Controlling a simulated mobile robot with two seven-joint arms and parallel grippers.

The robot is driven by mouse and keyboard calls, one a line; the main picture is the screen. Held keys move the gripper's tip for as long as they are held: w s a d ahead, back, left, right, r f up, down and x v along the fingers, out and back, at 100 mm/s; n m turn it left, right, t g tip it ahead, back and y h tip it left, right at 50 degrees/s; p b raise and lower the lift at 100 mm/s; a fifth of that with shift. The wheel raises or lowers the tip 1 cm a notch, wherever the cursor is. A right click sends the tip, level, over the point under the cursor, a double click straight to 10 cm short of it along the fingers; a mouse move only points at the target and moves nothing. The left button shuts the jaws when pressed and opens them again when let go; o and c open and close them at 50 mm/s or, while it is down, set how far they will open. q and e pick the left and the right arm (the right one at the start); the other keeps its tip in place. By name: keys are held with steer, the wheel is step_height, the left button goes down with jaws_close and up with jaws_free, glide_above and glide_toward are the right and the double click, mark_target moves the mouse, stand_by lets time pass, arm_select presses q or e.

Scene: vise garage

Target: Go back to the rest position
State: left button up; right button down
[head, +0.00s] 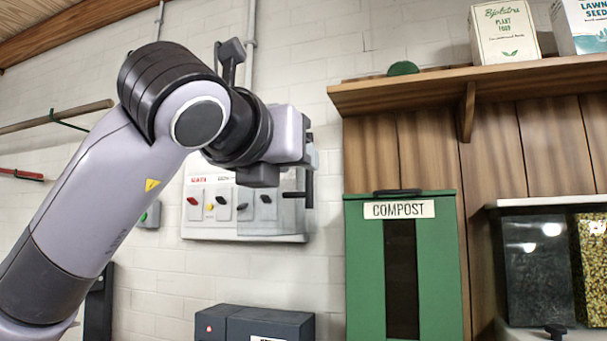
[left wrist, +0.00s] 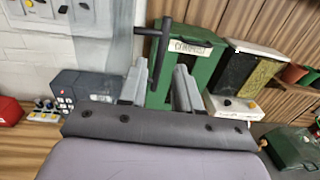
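My left arm comes in from the left in the head view, with its gripper (head: 314,158) in front of the wall near the switch panel. In the left wrist view the two grey fingers (left wrist: 160,88) are spread apart. A black T-shaped handle (head: 309,190) shows just beyond and below the fingers in the head view. In the left wrist view the handle (left wrist: 160,55) appears between the fingers, with a gap visible on the right side; whether it touches the left finger I cannot tell. My right gripper is in neither view.
The white switch panel (head: 220,222) has a clear cover (head: 272,224) over its right part. A green compost bin (head: 448,275) stands right of it, below a wooden shelf (head: 430,88). A dark grey box (head: 270,325) is below the panel. A wall rail (head: 50,118) is at left.

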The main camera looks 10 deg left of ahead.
arm_select(q)
steer(key=shift+s+a, duration=0.15)
steer(key=shift+s, duration=0.4)
